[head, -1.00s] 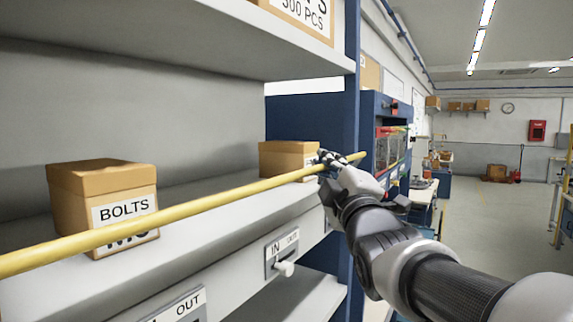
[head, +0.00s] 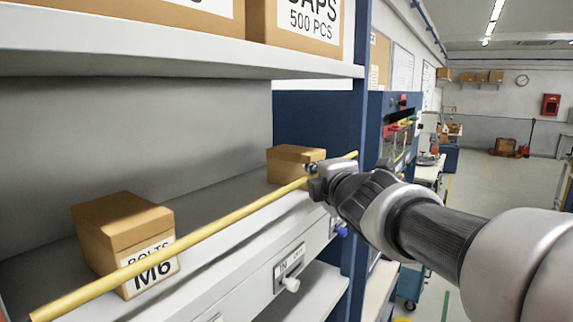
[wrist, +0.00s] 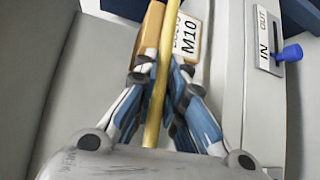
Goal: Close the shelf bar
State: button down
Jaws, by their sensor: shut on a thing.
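The yellow shelf bar (head: 215,228) runs diagonally across the front of the shelf, from the lower left to the blue upright at the right. It crosses in front of the box marked BOLTS M6. My gripper (head: 314,182) is at the bar's far right part and shut on it. In the wrist view the bar (wrist: 155,100) passes between the two fingers of my gripper (wrist: 163,82). A box marked M10 (wrist: 188,35) lies just beyond the fingertips. The bar's far end is at the blue upright, but I cannot tell whether it is seated.
The BOLTS M6 box (head: 125,240) and a smaller box (head: 293,160) stand on the shelf. An IN/OUT plate with a white knob (head: 289,270) is on the shelf front; another has a blue knob (wrist: 290,53). A blue upright (head: 355,240) stands at the right. Open floor lies beyond.

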jog(key=shift+r, duration=0.15)
jog(key=c, duration=1.7)
grip_release()
jog(key=shift+o, duration=0.2)
jog(key=s+d+r, duration=0.1)
jog(key=s, duration=1)
jog(key=shift+s+d+r, duration=0.2)
jog(key=shift+s+d, duration=0.15)
jog(key=shift+f, duration=0.1)
